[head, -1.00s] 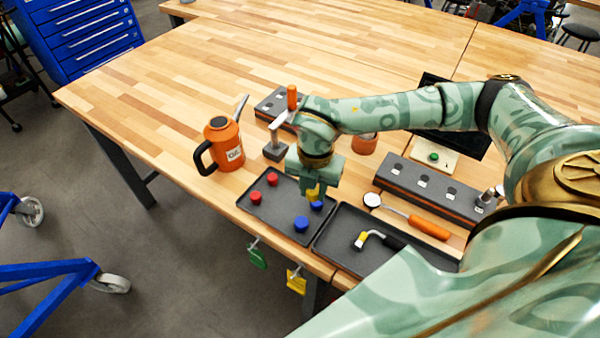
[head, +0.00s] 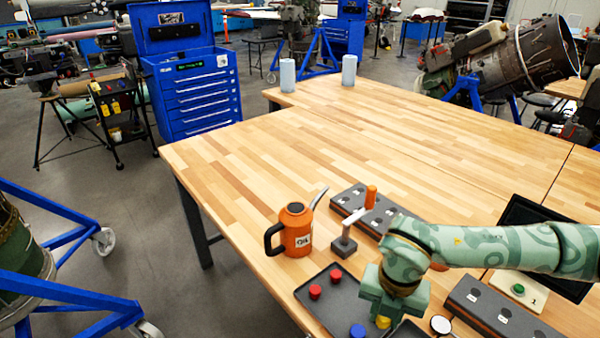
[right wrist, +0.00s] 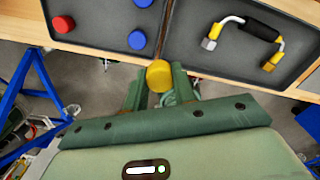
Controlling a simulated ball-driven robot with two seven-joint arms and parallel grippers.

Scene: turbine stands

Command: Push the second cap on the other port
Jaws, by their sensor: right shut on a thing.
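My right gripper (head: 386,315) is shut on a yellow cap (head: 383,322) and hangs at the front edge of the table. In the right wrist view the yellow cap (right wrist: 159,74) sits between the two fingertips, by the gap between two dark trays. A bent pipe (right wrist: 246,32) with a black grip and yellow collars lies in the right tray (right wrist: 187,45). The left tray (right wrist: 98,14) holds red caps (head: 315,292) and blue caps (head: 357,330). I cannot tell which thing bears the port. My left gripper is not in view.
An orange oil can (head: 296,232) stands left of my right arm. A grey stand with an orange-handled tool (head: 344,240) and dark socket blocks (head: 497,312) are close to the arm. The table's far middle (head: 370,130) is clear. A turbine (head: 500,65) stands at the back right.

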